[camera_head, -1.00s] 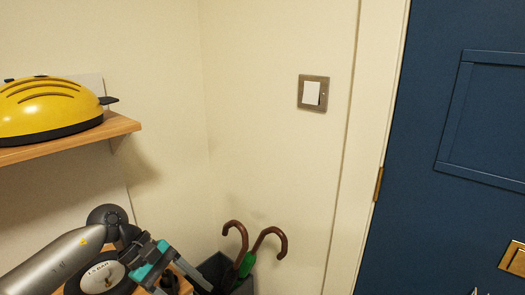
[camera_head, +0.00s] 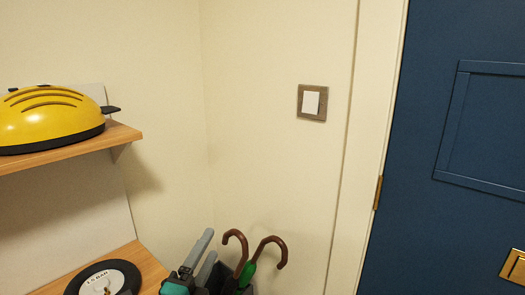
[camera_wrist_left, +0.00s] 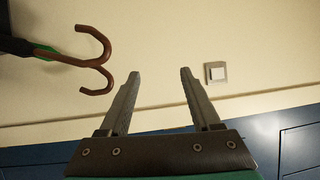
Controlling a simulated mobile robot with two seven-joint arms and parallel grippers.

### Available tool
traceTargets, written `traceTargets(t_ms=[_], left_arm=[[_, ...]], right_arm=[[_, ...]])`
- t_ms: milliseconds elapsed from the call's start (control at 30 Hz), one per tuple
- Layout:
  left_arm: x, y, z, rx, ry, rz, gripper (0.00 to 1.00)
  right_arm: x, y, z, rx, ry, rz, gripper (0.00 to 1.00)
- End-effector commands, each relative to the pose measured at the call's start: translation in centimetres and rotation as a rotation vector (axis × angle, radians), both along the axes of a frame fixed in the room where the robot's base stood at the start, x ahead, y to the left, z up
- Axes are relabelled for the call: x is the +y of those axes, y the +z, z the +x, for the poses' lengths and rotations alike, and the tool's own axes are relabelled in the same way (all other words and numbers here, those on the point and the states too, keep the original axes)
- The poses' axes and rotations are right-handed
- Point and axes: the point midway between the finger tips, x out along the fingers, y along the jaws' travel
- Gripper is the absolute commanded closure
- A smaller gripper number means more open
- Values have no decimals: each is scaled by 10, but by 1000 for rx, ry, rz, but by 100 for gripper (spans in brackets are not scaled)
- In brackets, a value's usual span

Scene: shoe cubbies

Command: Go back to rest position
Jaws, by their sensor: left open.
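My left gripper (camera_head: 203,262) is at the bottom of the head view, its two grey fingers pointing up beside the umbrellas. The left wrist view shows the same gripper (camera_wrist_left: 158,88) open, with nothing between its fingers. Most of my left arm is out of the head view. My right gripper is in neither view.
A yellow helmet (camera_head: 52,118) rests on the upper wooden shelf (camera_head: 75,152). A round black item with a white face (camera_head: 104,281) lies on the lower shelf (camera_head: 138,257). Umbrellas with brown hooked handles (camera_head: 274,246) stand right of my gripper. A light switch (camera_head: 311,102) and blue door (camera_head: 450,100) are beyond.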

Motion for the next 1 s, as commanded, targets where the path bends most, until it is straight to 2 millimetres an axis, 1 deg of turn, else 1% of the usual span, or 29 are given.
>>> traceTargets(t_ms=[33, 100, 167, 200, 267, 300, 367, 400, 467, 500, 600, 667, 700, 833, 900, 1000], left_arm=[[12, -17, -8, 101, 61, -112, 36], [28, -41, -20, 238, 150, -260, 36], [40, -64, -34, 356, 229, -382, 36], [47, -79, -46, 434, 283, -462, 36], [55, -102, -66, 552, 366, -577, 36], [59, -116, -81, 629, 422, -650, 36], [63, -136, -106, 739, 507, -751, 36], [65, -147, -122, 806, 561, -810, 36], [65, -161, -146, 898, 634, -886, 36], [65, -169, -160, 952, 680, -929, 36], [63, -183, -195, 1073, 785, -1017, 36], [61, -189, -215, 1137, 845, -1061, 36], [59, -192, -228, 1179, 884, -1088, 36], [53, -199, -270, 1306, 1010, -1160, 36], [54, -217, -261, 1300, 1005, -1148, 36], [53, -238, -256, 1305, 1009, -1141, 36]], right_arm=[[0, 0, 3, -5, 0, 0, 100], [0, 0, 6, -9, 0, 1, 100], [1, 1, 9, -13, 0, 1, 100], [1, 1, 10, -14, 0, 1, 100], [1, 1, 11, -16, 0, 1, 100], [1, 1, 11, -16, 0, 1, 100], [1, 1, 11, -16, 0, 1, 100], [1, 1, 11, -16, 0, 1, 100], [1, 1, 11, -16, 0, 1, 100], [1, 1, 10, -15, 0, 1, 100], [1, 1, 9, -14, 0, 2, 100], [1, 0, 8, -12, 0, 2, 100], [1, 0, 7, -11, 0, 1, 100], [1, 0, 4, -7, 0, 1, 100], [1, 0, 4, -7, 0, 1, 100], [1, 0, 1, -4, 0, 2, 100]])
